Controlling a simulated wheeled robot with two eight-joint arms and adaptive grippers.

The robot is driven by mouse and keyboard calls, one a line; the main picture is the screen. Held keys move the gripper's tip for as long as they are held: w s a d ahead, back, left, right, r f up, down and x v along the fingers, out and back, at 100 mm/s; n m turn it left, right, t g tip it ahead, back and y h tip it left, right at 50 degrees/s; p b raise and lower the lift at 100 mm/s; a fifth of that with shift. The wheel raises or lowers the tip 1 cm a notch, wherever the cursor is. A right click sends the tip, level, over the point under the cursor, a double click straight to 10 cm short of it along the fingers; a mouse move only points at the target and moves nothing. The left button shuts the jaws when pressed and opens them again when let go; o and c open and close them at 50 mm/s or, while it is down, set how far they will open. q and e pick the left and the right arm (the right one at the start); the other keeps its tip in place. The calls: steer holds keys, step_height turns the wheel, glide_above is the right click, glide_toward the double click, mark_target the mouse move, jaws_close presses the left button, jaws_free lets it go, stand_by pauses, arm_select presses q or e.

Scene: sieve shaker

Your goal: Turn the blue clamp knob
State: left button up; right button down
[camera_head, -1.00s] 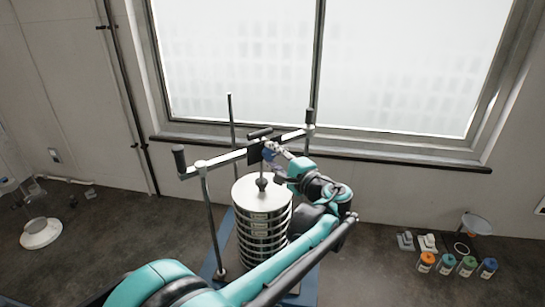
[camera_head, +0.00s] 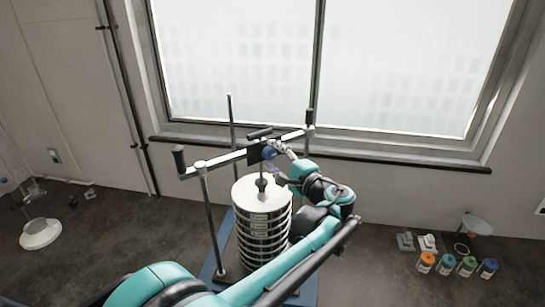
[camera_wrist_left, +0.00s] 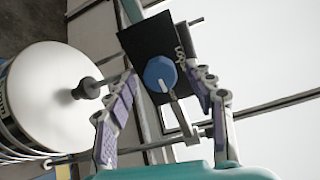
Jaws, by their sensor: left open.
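The blue clamp knob (camera_wrist_left: 160,74) sits on a black clamp block (camera_wrist_left: 185,38) and shows between the two spread fingers of my left gripper (camera_wrist_left: 165,108) in the left wrist view. The fingers stand on either side of it; I cannot tell whether either touches it. In the head view the knob (camera_head: 269,153) is small, on the crossbar above the sieve stack, with my left gripper (camera_head: 275,160) at it from the right. The gripper partly hides the clamp there. My right gripper is not in view.
The crossbar (camera_head: 222,160) rests on upright rods (camera_head: 212,222) around the steel sieve stack (camera_head: 262,220). A white round-based item (camera_head: 40,233) is at the far left. A window lies behind.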

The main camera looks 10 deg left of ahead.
arm_select(q)
steer(key=v, duration=1.1)
steer(key=shift+s+f, duration=0.1)
steer(key=s+a+f+n+g+h+b, duration=0.2)
steer(key=s+a+f+b, duration=0.25)
steer(key=a+f, duration=0.35)
steer(key=s+a+f+n+g+h+b, duration=0.1)
steer(key=s+a+f+g+h+b, duration=0.25)
steer(key=f, duration=0.75)
steer(key=s+f+n+h+b, duration=0.3)
steer(key=s+f+b, duration=0.3)
steer(key=f, duration=0.5)
steer(key=s+a+f+n+h+b, duration=0.1)
steer(key=s+f+n+h+b, duration=0.3)
steer(key=s+f, duration=0.5)
steer(key=shift+s+a+f+n+b, duration=0.25)
steer(key=shift+f+n+b, duration=0.25)
steer(key=shift+f+b, duration=0.45)
